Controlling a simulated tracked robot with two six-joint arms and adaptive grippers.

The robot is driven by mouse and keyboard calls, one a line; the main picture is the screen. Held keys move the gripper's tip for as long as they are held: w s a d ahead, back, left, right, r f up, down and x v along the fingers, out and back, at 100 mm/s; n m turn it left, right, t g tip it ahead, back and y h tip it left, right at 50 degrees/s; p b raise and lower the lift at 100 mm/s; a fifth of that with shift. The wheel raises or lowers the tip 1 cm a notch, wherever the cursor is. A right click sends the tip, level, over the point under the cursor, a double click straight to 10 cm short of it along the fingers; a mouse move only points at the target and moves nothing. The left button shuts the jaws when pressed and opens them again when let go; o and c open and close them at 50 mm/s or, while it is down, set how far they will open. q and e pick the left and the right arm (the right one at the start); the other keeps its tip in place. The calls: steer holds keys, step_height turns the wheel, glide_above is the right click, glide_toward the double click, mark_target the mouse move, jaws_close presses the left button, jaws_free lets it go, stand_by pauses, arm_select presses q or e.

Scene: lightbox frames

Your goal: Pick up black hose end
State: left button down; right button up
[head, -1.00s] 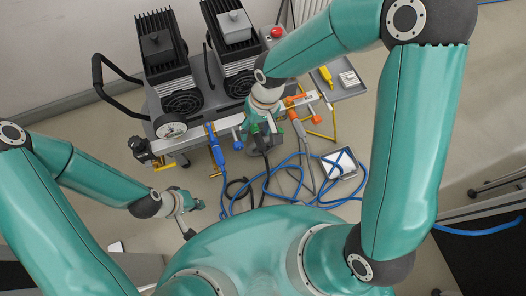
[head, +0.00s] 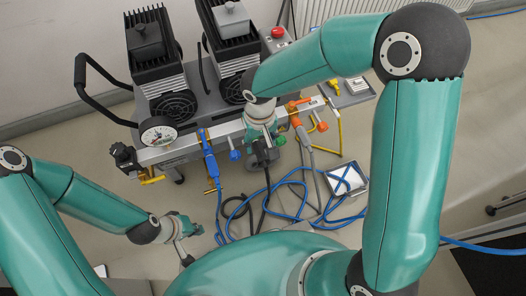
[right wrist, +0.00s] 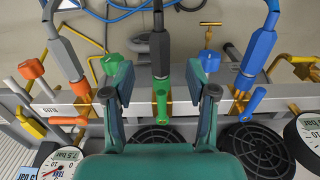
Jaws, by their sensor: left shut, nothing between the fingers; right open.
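The black hose (head: 266,185) hangs down from the trolley's front bar in the head view. In the right wrist view, its dark hose end (right wrist: 160,50) stands upright at the middle, above a green lever (right wrist: 161,103). My right gripper (right wrist: 157,66) is open, with one finger on each side of the hose end and gaps between. In the head view my right gripper (head: 262,143) is over the front bar, and its arm hides part of the trolley. My left gripper (head: 188,228) is shut and empty, low at the left, away from the hose.
A blue hose end (right wrist: 262,50) and a grey one (right wrist: 65,50) flank the black one on the metal bar (right wrist: 75,108). Gauges (head: 158,132) and pumps (head: 165,75) stand on the trolley. Blue hose (head: 290,210) loops on the floor beside a white tray (head: 346,178).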

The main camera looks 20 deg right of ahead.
mark_target(261, 152)
steer(key=shift+f+b, duration=1.2)
steer(key=shift+f, duration=1.95)
steer(key=shift+r, duration=0.1)
jaws_close()
